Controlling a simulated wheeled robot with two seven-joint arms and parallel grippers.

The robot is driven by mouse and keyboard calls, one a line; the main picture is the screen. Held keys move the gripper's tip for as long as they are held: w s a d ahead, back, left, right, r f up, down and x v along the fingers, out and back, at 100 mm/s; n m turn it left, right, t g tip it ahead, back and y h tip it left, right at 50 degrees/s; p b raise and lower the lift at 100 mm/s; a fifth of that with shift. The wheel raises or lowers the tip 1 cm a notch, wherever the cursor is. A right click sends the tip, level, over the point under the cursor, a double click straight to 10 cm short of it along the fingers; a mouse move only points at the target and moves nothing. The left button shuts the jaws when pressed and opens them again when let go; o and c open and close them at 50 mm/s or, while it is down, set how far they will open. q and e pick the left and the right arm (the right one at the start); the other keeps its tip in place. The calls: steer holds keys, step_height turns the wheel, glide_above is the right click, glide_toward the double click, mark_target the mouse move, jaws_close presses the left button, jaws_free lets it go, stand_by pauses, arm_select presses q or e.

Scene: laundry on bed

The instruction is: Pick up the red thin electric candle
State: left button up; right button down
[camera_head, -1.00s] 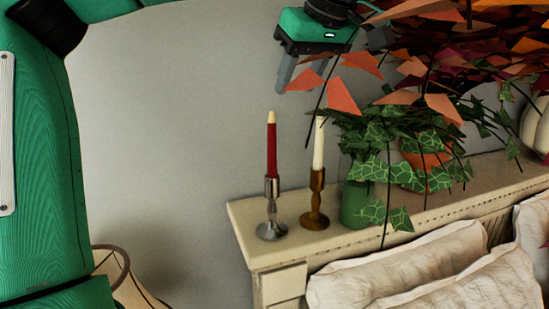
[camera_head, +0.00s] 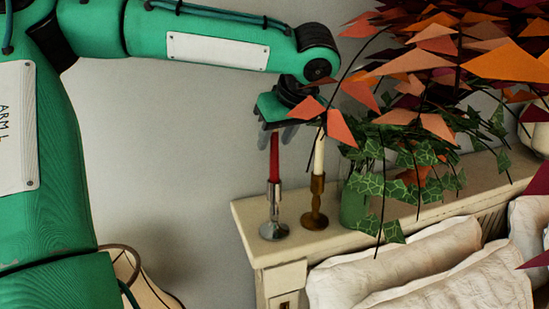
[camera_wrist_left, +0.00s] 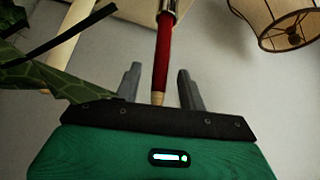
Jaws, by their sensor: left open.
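The red thin candle (camera_head: 274,160) stands upright in a silver holder (camera_head: 273,214) near the left end of the headboard ledge. My left gripper (camera_head: 275,138) is open just above it, and its fingers overlap the candle's top in the head view. In the left wrist view the red candle (camera_wrist_left: 163,58) extends between the two open fingers (camera_wrist_left: 160,85), with its pale tip close to the gripper's palm. A gap shows on both sides, so the fingers are apart from it. My right gripper is not in view.
A white candle (camera_head: 319,155) in a brass holder (camera_head: 316,205) stands close to the right. Leafy plants (camera_head: 410,170) and orange leaves (camera_head: 435,45) crowd the right side. A lampshade (camera_head: 135,275) is at lower left. The wall area left of the candle is free.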

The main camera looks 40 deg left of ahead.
arm_select(q)
steer(key=shift+x, duration=1)
steer(key=shift+r, duration=0.1)
steer(key=shift+d, duration=0.15)
steer(key=shift+c, duration=0.2)
jaws_close()
steer(key=shift+r, duration=0.15)
